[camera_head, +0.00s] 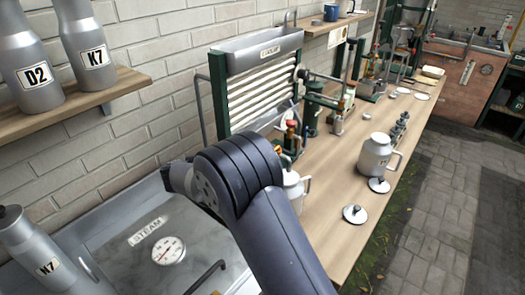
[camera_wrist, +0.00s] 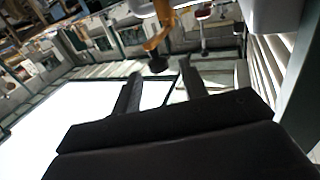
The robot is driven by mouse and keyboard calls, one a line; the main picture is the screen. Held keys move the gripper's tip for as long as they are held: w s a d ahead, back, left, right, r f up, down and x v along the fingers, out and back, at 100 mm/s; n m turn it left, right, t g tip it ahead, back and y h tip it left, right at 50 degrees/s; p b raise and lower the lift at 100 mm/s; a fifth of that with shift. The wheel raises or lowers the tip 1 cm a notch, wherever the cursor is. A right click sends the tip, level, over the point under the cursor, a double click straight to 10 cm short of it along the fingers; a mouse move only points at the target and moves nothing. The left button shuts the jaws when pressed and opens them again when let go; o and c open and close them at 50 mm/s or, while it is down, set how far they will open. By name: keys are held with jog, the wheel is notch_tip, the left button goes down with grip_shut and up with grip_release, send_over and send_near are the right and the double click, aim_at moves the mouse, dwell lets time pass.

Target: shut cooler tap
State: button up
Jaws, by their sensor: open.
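The cooler (camera_head: 262,98) stands against the brick wall in the head view, with pale horizontal tubes in a green frame under a labelled grey trough (camera_head: 265,58). In the wrist view a brass tap-like part (camera_wrist: 160,34) with a dark knob (camera_wrist: 157,63) shows just beyond my gripper (camera_wrist: 160,86). My gripper is open, and its fingertips lie on either side below the knob. I cannot tell whether they touch it or how the tap is set. My arm hides the gripper and the cooler's lower part in the head view.
A steel vat (camera_head: 115,225) with a dial is at the lower left. A shelf (camera_head: 85,110) holds cans D2 and K7. A white can (camera_head: 377,155), loose lids (camera_head: 355,214) and bench fittings (camera_head: 325,100) stand on the wooden bench (camera_head: 325,180). The paved floor (camera_head: 450,210) at right is clear.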

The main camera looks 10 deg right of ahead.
jog(key=b+v, duration=0.1)
jog(key=v, duration=0.6)
